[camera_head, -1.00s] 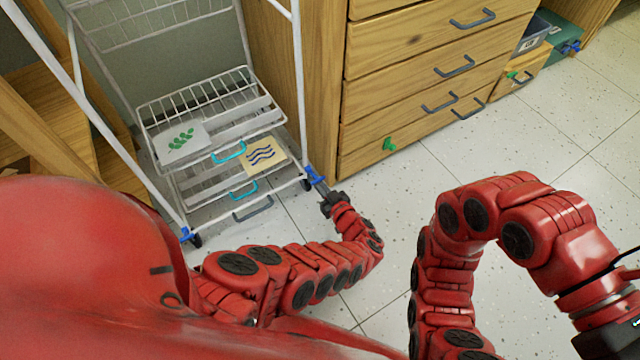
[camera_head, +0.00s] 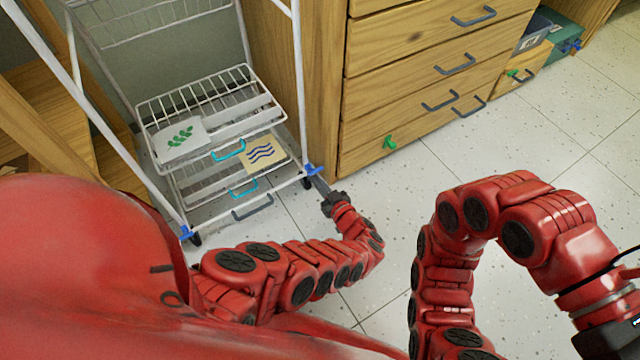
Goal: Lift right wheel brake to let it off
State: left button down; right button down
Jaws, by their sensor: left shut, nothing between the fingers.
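A white wire rack cart (camera_head: 222,95) on wheels stands at the left. Its right front wheel has a blue brake lever (camera_head: 313,170), which sits level or slightly raised, its tip pointing right. The left front wheel has another blue brake lever (camera_head: 186,233). My left gripper (camera_head: 322,187) is shut and empty. Its fingertips are just below the right brake lever, touching or very close to it; I cannot tell which. My right arm curves through the right side, and its gripper (camera_head: 612,342) is partly cut off at the lower right edge.
A wooden drawer cabinet (camera_head: 400,130) with grey handles stands right behind the cart's right post. A green wedge-like piece (camera_head: 390,142) is on its lowest drawer. Bins (camera_head: 534,35) stand at the upper right. The tiled floor (camera_head: 540,130) on the right is clear.

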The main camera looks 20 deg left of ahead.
pick_arm(q)
jog(key=f+v, duration=0.1)
jog(key=v, duration=0.5)
jog(key=shift+s+d, duration=0.15)
dwell(0.4)
jog(key=shift+d, duration=0.1)
dwell(0.3)
